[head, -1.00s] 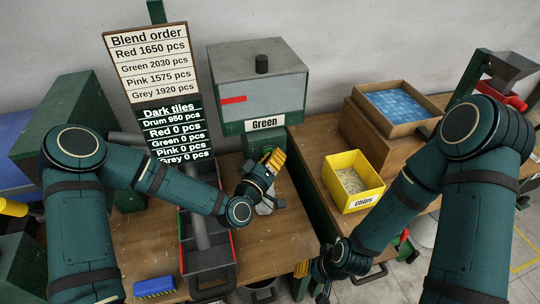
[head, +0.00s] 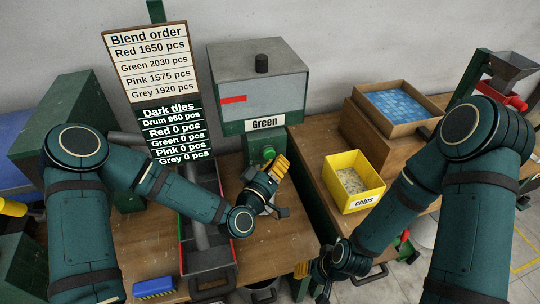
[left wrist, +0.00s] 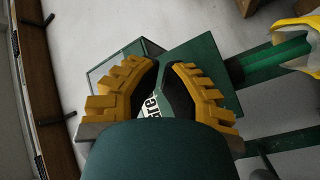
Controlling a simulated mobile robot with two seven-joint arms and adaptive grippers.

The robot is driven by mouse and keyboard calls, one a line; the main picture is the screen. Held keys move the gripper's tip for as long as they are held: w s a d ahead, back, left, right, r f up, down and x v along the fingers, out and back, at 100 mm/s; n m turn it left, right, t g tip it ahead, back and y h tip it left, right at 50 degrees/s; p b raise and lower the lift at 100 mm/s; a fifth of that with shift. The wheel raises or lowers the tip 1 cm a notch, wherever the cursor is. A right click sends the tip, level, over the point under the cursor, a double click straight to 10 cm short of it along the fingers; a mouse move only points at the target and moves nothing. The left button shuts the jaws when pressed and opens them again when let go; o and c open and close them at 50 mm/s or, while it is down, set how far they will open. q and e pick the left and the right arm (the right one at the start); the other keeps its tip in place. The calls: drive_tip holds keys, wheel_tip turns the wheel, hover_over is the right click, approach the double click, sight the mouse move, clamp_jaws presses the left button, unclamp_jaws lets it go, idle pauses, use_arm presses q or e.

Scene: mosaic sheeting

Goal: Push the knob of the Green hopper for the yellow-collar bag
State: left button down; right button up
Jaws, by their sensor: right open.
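The Green hopper (head: 262,85) is a grey box with a green lower edge and a label reading Green, at the back centre of the head view. Its round green knob (head: 268,152) is on the green block below the label. My left gripper (head: 281,166) is just in front of and slightly right of the knob, with its yellow fingers together and empty. In the left wrist view its fingertips (left wrist: 161,66) nearly meet. I cannot tell whether it touches the knob. My right gripper (head: 311,283) is low at the front, open and partly hidden by its own wrist.
A yellow Chips bin (head: 353,198) and a tray of blue tiles (head: 397,137) stand on the right bench. An order board (head: 150,60) stands left of the hopper. A blue block (head: 154,287) lies at the front left. A gap separates the two benches.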

use_arm(q)
drive_tip(key=shift+s+d+b, duration=0.15)
drive_tip(key=shift+s+d, duration=0.1)
drive_tip(key=shift+s, duration=0.55)
drive_tip(key=shift+s+d+b, duration=0.15)
drive_tip(key=shift+s+d, duration=0.1)
drive_tip(key=shift+s, duration=0.55)
drive_tip(key=shift+s+d+b, duration=0.15)
drive_tip(key=shift+s+d, duration=0.1)
drive_tip(key=shift+s, duration=0.55)
